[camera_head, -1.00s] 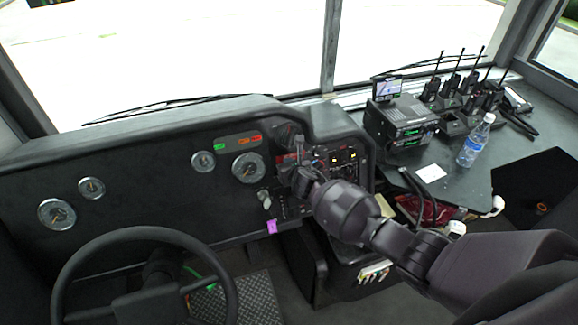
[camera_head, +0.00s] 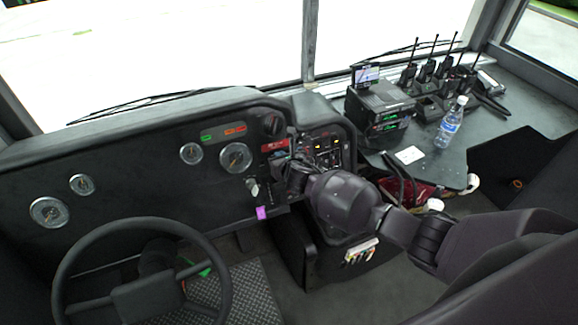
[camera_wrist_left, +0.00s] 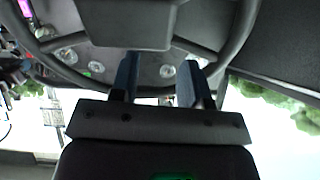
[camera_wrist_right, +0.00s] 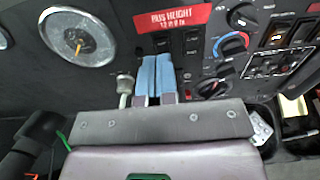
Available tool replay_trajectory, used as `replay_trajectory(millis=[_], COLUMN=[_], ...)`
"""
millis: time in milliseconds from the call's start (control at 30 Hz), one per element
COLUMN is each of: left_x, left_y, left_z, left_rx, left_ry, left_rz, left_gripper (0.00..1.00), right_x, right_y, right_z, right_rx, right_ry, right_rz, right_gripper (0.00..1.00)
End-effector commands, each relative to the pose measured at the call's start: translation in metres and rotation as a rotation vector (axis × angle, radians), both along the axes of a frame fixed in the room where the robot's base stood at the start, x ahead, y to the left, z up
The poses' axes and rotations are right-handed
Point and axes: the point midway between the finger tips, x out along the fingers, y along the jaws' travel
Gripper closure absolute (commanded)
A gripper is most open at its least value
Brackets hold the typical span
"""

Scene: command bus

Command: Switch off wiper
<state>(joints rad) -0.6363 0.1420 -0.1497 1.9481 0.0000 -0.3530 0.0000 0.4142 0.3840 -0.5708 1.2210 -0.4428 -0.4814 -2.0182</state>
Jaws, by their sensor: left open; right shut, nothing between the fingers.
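The dashboard's right panel holds black rocker switches (camera_wrist_right: 192,42) under a red BUS HEIGHT label (camera_wrist_right: 172,18) in the right wrist view. Which control is the wiper's, I cannot read. My right gripper (camera_wrist_right: 156,60) is shut and empty, its blue fingertips just in front of the rocker switches; contact cannot be told. In the head view my right gripper (camera_head: 284,168) is at the panel, partly hiding its controls. A pale knob (camera_wrist_right: 124,88) sits left of the fingers. My left gripper (camera_wrist_left: 159,70) is open and empty, with the steering wheel (camera_wrist_left: 238,40) beyond it; it is outside the head view.
A rotary knob with a red and blue ring (camera_wrist_right: 232,45) and another red-marked knob (camera_wrist_right: 213,88) lie right of the fingers. A round gauge (camera_wrist_right: 78,37) is at left. A water bottle (camera_head: 449,124) and several radios (camera_head: 427,72) stand on the right-hand counter (camera_head: 500,137).

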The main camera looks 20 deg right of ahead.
Motion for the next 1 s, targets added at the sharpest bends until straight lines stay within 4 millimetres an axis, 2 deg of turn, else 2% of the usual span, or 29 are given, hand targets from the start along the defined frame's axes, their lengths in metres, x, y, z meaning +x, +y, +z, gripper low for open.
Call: replay_trajectory(millis=[167, 500, 700, 1000], left_x=[0.018, 0.013, 0.012, 0.012], left_y=[-0.003, -0.003, -0.003, -0.003], left_z=[0.012, 0.01, 0.009, 0.009], left_rx=[-0.002, -0.002, -0.002, -0.002], left_ry=[-0.037, -0.03, -0.026, -0.026], left_rz=[-0.008, -0.006, -0.005, -0.005], left_gripper=[0.57, 0.57, 0.57, 0.57], right_x=[-0.02, -0.055, -0.065, -0.066], right_y=[-0.001, -0.002, -0.002, -0.002], right_z=[0.01, 0.028, 0.033, 0.034], right_rx=[0.0, 0.0, 0.0, 0.0], right_ry=[-0.001, -0.001, 0.001, 0.001], right_rz=[0.001, 0.0, 0.001, 0.0], right_gripper=[1.0, 1.0, 1.0, 1.0])
